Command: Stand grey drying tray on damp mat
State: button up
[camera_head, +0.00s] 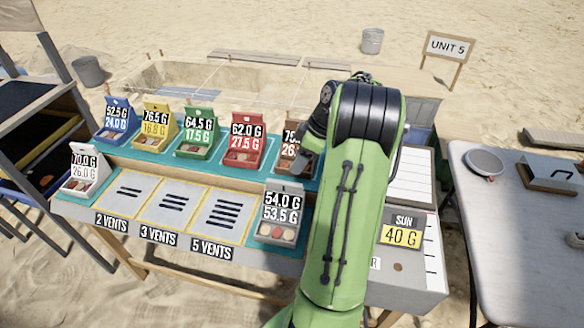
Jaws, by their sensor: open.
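A grey tray (281,215) labelled 54.0 G and 53.5 stands at the right end of the front row, upright, with several round pieces in it. Three pale slotted panels are marked 2 vents (132,190), 3 vents (174,204) and 5 vents (221,215). A teal mat (150,157) runs along the bench behind them. No label shows which surface is the damp mat. My gripper (311,143) is open, above and behind the grey tray, close to a brown tray (286,158). My green arm hides part of the brown tray; my fingertips are unclear.
Blue (118,121), yellow (159,126), green (198,134) and red (243,143) trays line the back. A white tray (87,171) stands at the left end. A SUN 40 G card (403,230) lies right of my arm. A side table (500,230) stands at right.

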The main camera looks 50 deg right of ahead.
jog(key=a+r+m+h, duration=0.1)
jog(key=a+r, duration=0.5)
jog(key=a, duration=0.5)
jog(key=a+r+m+h, duration=0.1)
jog(key=a+r, duration=0.4)
jog(key=a, duration=0.5)
jog(key=s+a+m+t, duration=0.1)
jog(key=s+a+m, duration=0.2)
jog(key=s+a, duration=0.8)
jog(key=shift+s+t+h, duration=0.3)
jog(key=shift+s+t, duration=0.1)
jog(key=shift+s, duration=0.85)
notch_tip(320, 180, up, 2)
jog(key=shift+r+p, duration=0.1)
jog(key=shift+p, duration=0.95)
